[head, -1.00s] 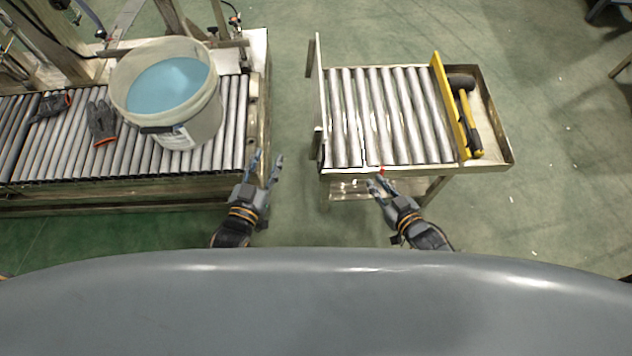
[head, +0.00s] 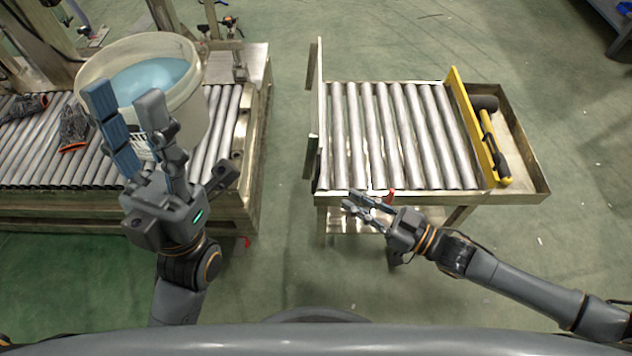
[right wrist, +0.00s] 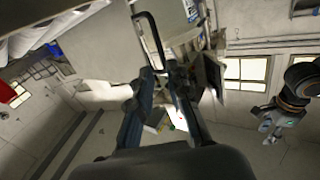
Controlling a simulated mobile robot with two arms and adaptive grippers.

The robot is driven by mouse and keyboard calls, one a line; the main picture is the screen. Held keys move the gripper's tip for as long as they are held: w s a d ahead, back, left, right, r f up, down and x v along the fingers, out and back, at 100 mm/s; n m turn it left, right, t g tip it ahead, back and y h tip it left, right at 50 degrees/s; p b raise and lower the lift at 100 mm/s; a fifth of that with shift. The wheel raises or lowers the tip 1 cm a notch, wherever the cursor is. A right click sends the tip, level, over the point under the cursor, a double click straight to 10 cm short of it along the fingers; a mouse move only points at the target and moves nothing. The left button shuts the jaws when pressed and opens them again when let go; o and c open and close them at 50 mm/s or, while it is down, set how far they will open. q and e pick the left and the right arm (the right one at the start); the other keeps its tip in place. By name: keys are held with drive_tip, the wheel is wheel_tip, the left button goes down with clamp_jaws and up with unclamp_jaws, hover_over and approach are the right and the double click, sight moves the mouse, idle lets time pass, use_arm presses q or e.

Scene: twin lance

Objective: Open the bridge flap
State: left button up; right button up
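The bridge flap (head: 320,115) looks like the narrow upright plate at the left end of the roller cart (head: 322,192). It stands on edge, facing the gap to the conveyor. My right gripper (head: 350,202) is just in front of the cart's near left corner, pointing left, fingers apart; contact with the cart is unclear. The right wrist view shows its two fingers (right wrist: 163,75) with a gap between them and a thin dark bent rod (right wrist: 150,38) at their tips. My left gripper (head: 125,95) is raised before the bucket, open and empty.
A white bucket of blue liquid (head: 190,110) and dark gloves (head: 73,125) are on the left roller conveyor (head: 228,130). A yellow stop bar (head: 470,120) and a hammer (head: 490,135) are at the cart's right. A red part (head: 391,196) shows at its front edge. Clear floor separates conveyor and cart.

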sight(316, 181)
drive_tip(key=b+x, duration=0.2)
drive_tip(key=x, duration=0.8)
drive_tip(key=shift+a+b, duration=0.1)
drive_tip(key=shift+b, duration=0.2)
clamp_jaws()
